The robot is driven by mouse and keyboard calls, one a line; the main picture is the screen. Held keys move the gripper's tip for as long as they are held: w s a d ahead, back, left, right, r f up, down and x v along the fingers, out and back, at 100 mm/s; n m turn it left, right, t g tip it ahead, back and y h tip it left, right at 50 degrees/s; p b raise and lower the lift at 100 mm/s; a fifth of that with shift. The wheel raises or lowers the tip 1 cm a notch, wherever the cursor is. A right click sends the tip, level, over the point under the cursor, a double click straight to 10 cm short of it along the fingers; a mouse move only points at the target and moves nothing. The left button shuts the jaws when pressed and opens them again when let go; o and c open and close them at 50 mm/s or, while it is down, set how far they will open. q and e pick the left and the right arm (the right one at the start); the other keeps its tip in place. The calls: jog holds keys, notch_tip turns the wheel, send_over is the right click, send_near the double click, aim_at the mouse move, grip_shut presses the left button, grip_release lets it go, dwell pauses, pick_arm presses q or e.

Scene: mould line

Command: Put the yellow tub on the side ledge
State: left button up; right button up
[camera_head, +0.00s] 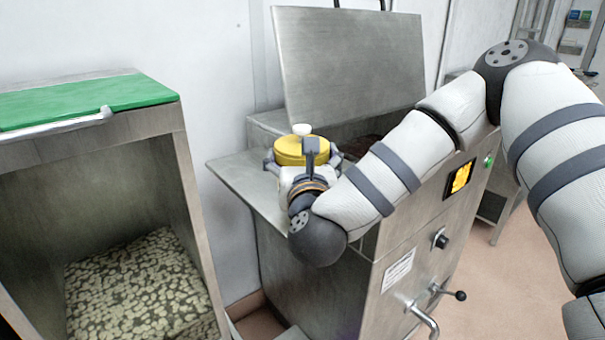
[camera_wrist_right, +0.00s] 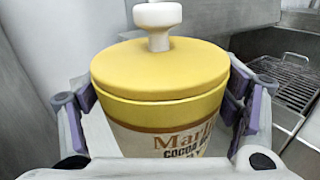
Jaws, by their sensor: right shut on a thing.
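The yellow tub (camera_head: 302,147) has a yellow lid with a white knob and a pale labelled body. It is upright over the side ledge (camera_head: 238,185), a flat metal shelf on the left of the steel machine. My right gripper (camera_head: 303,160) is around the tub, and in the right wrist view its fingers press both sides of the tub (camera_wrist_right: 160,90) just under the lid. My arm hides the tub's base in the head view, so I cannot tell whether it touches the ledge. My left gripper is not in view.
The machine's raised metal lid (camera_head: 350,60) stands behind the tub. A grate (camera_wrist_right: 295,85) shows in its opening at right. A cabinet with a green top (camera_head: 85,100) stands at left. The machine's front has a lever (camera_head: 447,290) and knob.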

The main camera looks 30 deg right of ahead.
jog(key=shift+d+f, duration=0.15)
jog(key=shift+f, duration=0.8)
jog(key=shift+d+f, duration=0.1)
jog(key=shift+f, duration=0.8)
jog(key=o, duration=1.5)
jog(key=shift+b, duration=0.3)
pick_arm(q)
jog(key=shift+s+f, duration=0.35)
pick_arm(e)
jog(key=shift+o, duration=0.2)
